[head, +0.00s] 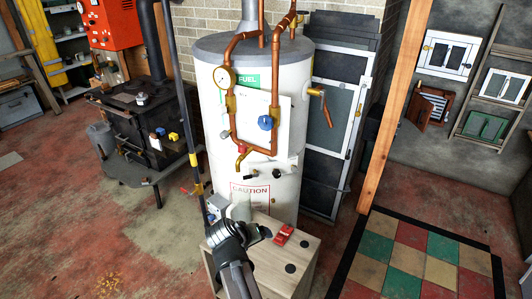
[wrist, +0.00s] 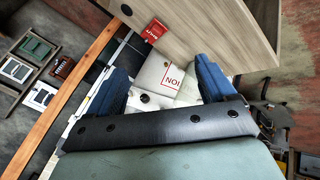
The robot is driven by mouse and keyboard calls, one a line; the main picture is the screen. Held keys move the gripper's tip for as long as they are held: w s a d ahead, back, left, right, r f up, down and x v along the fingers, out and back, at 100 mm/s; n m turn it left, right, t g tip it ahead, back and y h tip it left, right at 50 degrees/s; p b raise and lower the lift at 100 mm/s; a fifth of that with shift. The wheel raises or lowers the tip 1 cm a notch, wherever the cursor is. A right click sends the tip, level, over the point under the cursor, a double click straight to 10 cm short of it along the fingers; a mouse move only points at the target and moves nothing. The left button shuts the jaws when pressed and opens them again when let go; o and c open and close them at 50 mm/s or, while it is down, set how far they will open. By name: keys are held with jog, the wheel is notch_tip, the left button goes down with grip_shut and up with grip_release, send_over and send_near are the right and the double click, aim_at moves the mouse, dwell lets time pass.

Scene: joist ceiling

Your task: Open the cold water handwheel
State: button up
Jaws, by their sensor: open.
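The blue handwheel (head: 265,122) sits on the copper pipework at the front of a white tank (head: 215,80) in the head view. A small red knob (head: 241,150) is on the pipe lower left of it. My gripper (wrist: 163,78) is open, its two blue fingers apart with nothing between them. In the wrist view, which looks upside down, the tank's lower front with red lettering (wrist: 173,77) shows beyond the fingers. In the head view my arm is low, by the tank's base and well below the blue handwheel. The handwheel does not show clearly in the wrist view.
A wooden cabinet (head: 290,256) stands in front of the tank with a red object (head: 283,235) on top. A yellow-and-copper lever (head: 322,100) juts out at the tank's right. A wooden post (head: 395,110) stands farther right. A black stove (head: 150,125) is at left.

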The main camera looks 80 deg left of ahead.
jog(key=s+a+r+t+y, duration=0.1)
jog(key=s+a+r+y, duration=0.15)
jog(key=a+r, duration=0.4)
jog(key=m+t+y, duration=0.5)
jog(key=m+t, duration=0.1)
jog(key=m, duration=0.2)
send_near(264, 124)
jog(key=v, duration=0.3)
jog(key=m, duration=0.5)
jog(key=x, duration=1.4)
jog(key=shift+n, duration=0.3)
jog(key=c, duration=1)
